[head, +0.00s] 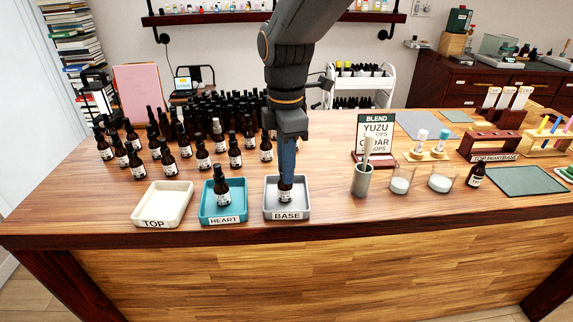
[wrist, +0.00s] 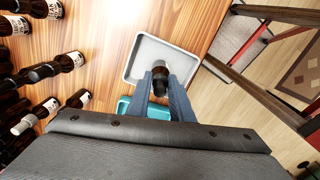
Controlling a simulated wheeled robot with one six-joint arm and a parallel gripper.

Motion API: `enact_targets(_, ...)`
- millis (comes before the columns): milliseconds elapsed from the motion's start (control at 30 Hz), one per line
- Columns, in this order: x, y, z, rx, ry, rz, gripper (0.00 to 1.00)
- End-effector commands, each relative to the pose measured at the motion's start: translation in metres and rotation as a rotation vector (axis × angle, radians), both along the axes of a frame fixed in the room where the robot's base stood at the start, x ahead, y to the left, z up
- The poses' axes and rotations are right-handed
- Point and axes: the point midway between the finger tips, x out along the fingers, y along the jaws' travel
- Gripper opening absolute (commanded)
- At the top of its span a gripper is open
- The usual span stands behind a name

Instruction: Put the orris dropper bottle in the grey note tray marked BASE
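The grey note tray (head: 306,211) marked BASE sits near the table's front edge, right of the teal tray. An amber dropper bottle (head: 285,191) with a dark top is upright inside it; its label is too small to read, so I cannot confirm it is orris. My gripper (head: 287,178) points straight down over this tray, with its blue fingers at the bottle's upper part. In the wrist view the fingers (wrist: 160,83) flank the bottle (wrist: 158,70) closely and appear shut on it, over the grey tray (wrist: 190,60). Whether the bottle's base touches the tray floor is hard to tell.
The teal HEART tray (head: 239,206) holds one bottle (head: 221,186). The cream TOP tray (head: 163,203) is empty. Many dark bottles (head: 205,120) crowd the table behind.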

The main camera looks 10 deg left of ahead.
Motion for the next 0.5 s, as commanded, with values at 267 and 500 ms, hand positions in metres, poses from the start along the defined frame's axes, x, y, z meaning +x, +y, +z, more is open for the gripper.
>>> enact_targets(267,0.0,0.0,0.0,0.0,0.001,0.0,0.36)
enact_targets(500,0.001,0.0,0.01,0.001,-0.002,0.0,0.36)
